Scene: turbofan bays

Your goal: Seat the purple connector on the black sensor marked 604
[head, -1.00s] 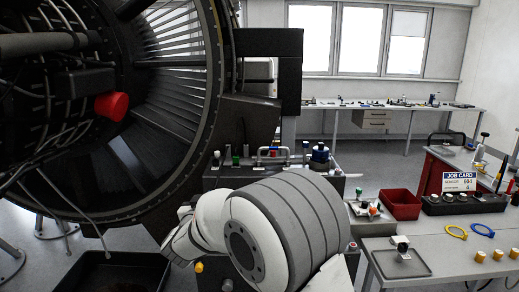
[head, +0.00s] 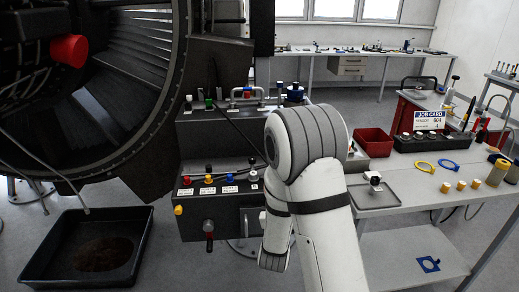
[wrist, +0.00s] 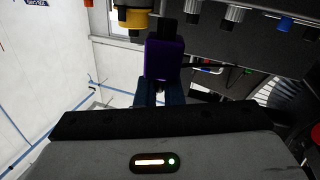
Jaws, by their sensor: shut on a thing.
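In the wrist view the purple connector (wrist: 164,60) is held between the dark blue fingers of my gripper (wrist: 160,92), which is shut on it. A black upright piece (wrist: 164,29) shows directly beyond the connector; I cannot tell whether they touch or whether it is the black sensor. The label numbers are too small to read. My arm hides my gripper and the connector in the head view.
In the wrist view, yellow (wrist: 131,16), white (wrist: 235,13) and blue (wrist: 285,23) parts are near the connector. A black tray (head: 60,268) lies on the floor at left. A red bin (head: 374,143) and the job card (head: 430,120) reading 604 are on the bench.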

